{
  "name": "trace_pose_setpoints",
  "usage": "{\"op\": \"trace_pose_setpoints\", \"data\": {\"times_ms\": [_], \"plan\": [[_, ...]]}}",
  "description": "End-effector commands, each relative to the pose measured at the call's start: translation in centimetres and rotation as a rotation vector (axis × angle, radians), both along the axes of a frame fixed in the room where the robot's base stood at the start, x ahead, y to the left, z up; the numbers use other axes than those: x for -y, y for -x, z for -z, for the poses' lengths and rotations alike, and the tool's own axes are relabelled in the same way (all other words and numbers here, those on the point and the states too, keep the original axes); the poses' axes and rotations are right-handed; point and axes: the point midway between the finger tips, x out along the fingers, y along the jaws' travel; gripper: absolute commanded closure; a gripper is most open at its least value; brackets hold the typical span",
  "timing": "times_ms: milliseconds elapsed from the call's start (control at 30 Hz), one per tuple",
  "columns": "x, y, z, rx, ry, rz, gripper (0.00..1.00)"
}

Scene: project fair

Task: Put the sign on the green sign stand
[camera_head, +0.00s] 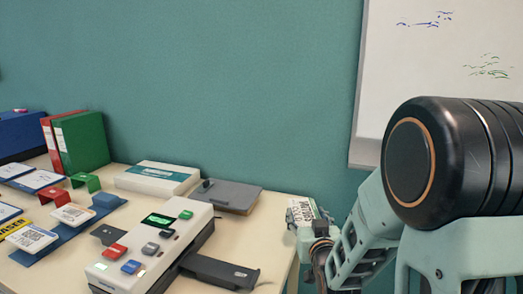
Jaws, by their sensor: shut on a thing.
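A white sign (300,209) with dark lettering, only partly readable, is at my gripper (312,238) by the table's right end. My gripper is shut on the sign, and its fingers are partly hidden behind my arm. The sign looks tilted, and its lower part is hidden by the gripper. The green sign stand (87,182) is a small bent piece on the left part of the table, in front of the green binder and well to the left of my gripper. Nothing shows on it.
A red stand (54,195) is beside the green one. A blue tray (78,232) holds cards and a blue piece. A device with coloured buttons (150,249), a white box (158,178) and a grey flat case (228,196) lie between. Binders (86,141) stand behind.

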Motion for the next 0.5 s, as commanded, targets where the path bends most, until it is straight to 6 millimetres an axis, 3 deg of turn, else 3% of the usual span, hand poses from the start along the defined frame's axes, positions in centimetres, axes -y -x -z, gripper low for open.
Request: {"op": "trace_pose_setpoints", "data": {"times_ms": [67, 100, 500], "plan": [[1.4, 0.4, 1.1, -0.004, -0.001, 0.053, 0.72], [1.2, 0.3, -0.5, 0.002, 0.000, 0.049, 0.72], [1.2, 0.2, -7.2, 0.002, -0.001, 0.045, 0.72]]}}
